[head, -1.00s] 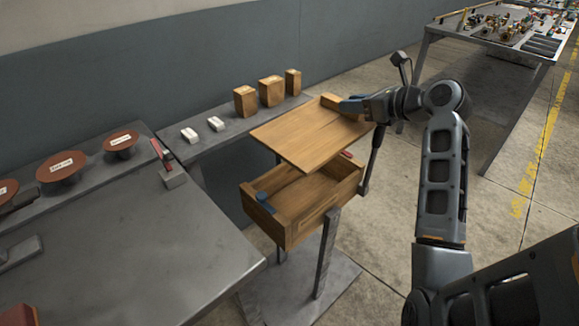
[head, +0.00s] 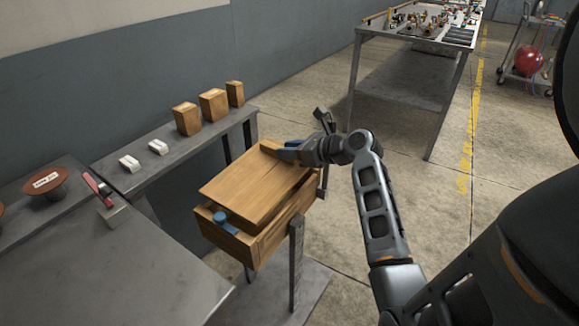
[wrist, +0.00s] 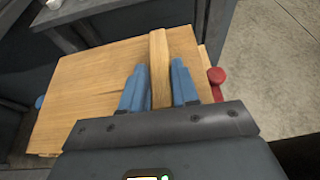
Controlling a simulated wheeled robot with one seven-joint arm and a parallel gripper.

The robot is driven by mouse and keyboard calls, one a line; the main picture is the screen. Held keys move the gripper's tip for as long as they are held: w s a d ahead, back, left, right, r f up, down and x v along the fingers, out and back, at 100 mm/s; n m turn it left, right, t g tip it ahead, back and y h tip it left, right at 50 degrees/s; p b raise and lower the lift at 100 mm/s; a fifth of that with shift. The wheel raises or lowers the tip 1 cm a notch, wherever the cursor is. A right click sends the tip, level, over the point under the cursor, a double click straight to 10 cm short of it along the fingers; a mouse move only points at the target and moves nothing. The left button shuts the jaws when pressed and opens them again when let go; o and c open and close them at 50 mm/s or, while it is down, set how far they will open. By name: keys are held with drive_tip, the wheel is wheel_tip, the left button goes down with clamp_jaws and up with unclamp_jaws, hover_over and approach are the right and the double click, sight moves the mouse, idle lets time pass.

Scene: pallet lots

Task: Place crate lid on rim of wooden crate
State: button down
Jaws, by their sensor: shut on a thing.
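Part of the crate's left end shows past the lid, with a blue fitting (head: 222,217) there. I cannot tell whether the lid touches the rim all round. A red knob (wrist: 216,75) shows right of the fingers.
The crate is on a metal stand (head: 296,265). A grey shelf (head: 185,152) by the wall holds wooden blocks (head: 213,104) and white pieces (head: 157,147). A grey table (head: 110,265) is at lower left.

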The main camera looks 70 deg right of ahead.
sight(297, 163)
drive_tip(key=shift+f+b, duration=0.45)
drive_tip(key=shift+f, duration=1.85)
drive_tip(key=c, duration=0.8)
unclamp_jaws()
drive_tip(key=shift+c, duration=0.2)
drive_tip(key=p+v, duration=0.1)
drive_tip(key=v, duration=1.1)
drive_tip(key=s+a+f+n+g+h, duration=0.1)
drive_tip(key=a+f+n, duration=0.3)
drive_tip(key=a+n, duration=0.6)
drive_tip(key=s+a+f+n+g, duration=0.1)
drive_tip(key=a+f+n+g, duration=0.15)
drive_tip(key=a+n, duration=0.7)
drive_tip(key=s+a+r+n+t+y, duration=0.2)
drive_tip(key=s+a+r+n, duration=0.2)
drive_tip(key=a+r+n, duration=0.2)
drive_tip(key=s+a+r+n+t+y, duration=0.2)
drive_tip(key=s+a+r+n, duration=0.3)
drive_tip(key=a+n, duration=0.6)
drive_tip(key=shift+s+a+r+n+t, duration=0.25)
drive_tip(key=shift+r+n+t, duration=0.35)
drive_tip(key=shift+n, duration=0.55)
